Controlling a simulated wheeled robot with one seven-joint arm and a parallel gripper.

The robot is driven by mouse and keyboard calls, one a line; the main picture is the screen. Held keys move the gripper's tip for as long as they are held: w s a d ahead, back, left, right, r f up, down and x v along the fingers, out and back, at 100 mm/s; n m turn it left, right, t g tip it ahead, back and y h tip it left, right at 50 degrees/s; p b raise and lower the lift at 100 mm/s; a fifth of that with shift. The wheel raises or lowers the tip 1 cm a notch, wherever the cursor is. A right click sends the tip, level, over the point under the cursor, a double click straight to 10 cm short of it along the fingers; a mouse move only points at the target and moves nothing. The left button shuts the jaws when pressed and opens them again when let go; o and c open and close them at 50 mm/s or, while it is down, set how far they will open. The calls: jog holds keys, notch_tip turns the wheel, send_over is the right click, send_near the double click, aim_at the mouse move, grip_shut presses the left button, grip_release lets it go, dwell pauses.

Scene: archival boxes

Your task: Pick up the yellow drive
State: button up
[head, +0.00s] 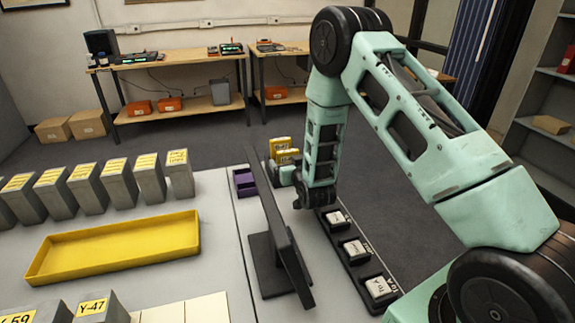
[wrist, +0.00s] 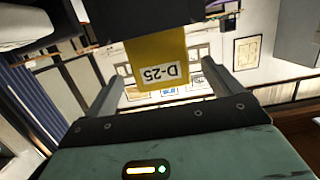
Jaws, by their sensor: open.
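The yellow drive (wrist: 158,52), labelled D-25, shows in the wrist view between the two fingers of my gripper (wrist: 155,75). The fingers are open, one on each side, with a visible gap on the left; contact on the right is unclear. The drive's upper end is hidden behind or meets a dark shape. In the head view yellow surfaces of the drive (head: 281,145) show just beyond my gripper (head: 284,172), which is partly hidden by my own arm and a dark panel.
A dark upright panel on a stand (head: 275,235) stands close to my gripper. A purple item (head: 245,182) is left of it. A black rack (head: 345,240) holds several white labelled blocks. A yellow tray (head: 115,250) and several grey boxes (head: 117,183) fill the left table.

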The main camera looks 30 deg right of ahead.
aim_at(288, 159)
jog(key=shift+p+x, duration=0.3)
jog(key=shift+x, duration=1.4)
jog(key=shift+f, duration=0.1)
jog(key=c, duration=1.2)
jog(key=shift+o, duration=0.2)
